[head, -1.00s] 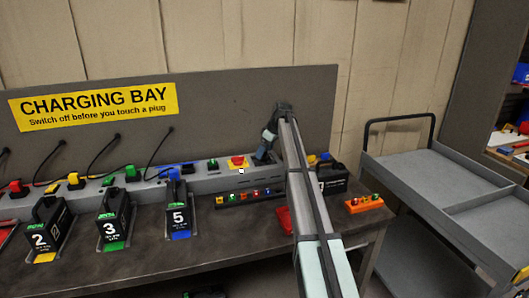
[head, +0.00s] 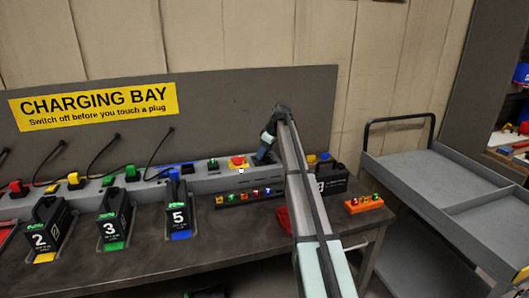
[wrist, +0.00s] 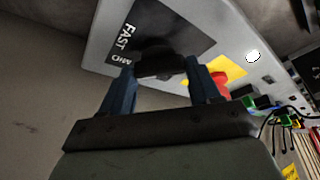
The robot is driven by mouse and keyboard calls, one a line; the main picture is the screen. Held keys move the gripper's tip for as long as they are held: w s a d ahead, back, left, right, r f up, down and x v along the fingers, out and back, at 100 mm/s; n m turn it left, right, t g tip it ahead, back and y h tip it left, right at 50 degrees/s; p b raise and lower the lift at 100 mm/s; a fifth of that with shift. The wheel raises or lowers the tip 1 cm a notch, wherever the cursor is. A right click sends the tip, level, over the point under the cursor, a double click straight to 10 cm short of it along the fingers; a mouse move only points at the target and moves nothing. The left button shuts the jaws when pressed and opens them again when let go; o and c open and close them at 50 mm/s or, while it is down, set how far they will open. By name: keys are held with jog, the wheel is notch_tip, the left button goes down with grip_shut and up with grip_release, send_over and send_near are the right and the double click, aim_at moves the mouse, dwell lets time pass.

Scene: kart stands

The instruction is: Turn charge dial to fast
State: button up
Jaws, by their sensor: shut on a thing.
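The charge dial (wrist: 158,62) shows in the wrist view as a dark knob on a black label plate (wrist: 172,24) set in the grey charging rail. The plate has white lettering; "FAST" reads sideways at its left, with part of another word below. My gripper (wrist: 160,70) has one dark blue finger on each side of the knob and is shut on it. Part of the knob's face and any pointer are too dark to read. In the head view my gripper (head: 265,150) is at the right part of the rail, and my arm hides the dial there.
A red stop button (head: 237,161) on a yellow plate is just left of my gripper. A row of small coloured parts (head: 244,197) lies in front. Battery pack 5 (head: 178,205) stands further left. A grey cart (head: 405,160) stands to the right.

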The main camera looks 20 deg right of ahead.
jog(key=shift+c, duration=0.6)
jog(key=shift+s+m, duration=0.1)
jog(key=shift+m, duration=0.2)
jog(key=m+h, duration=0.1)
jog(key=m, duration=0.2)
jog(key=shift+a+t, duration=0.1)
jog(key=shift+t, duration=0.3)
jog(key=m+h, duration=0.2)
jog(key=m, duration=0.3)
jog(key=shift+a, duration=0.1)
jog(key=shift+m, duration=0.3)
jog(key=o, duration=1.1)
jog(key=shift+c, duration=0.2)
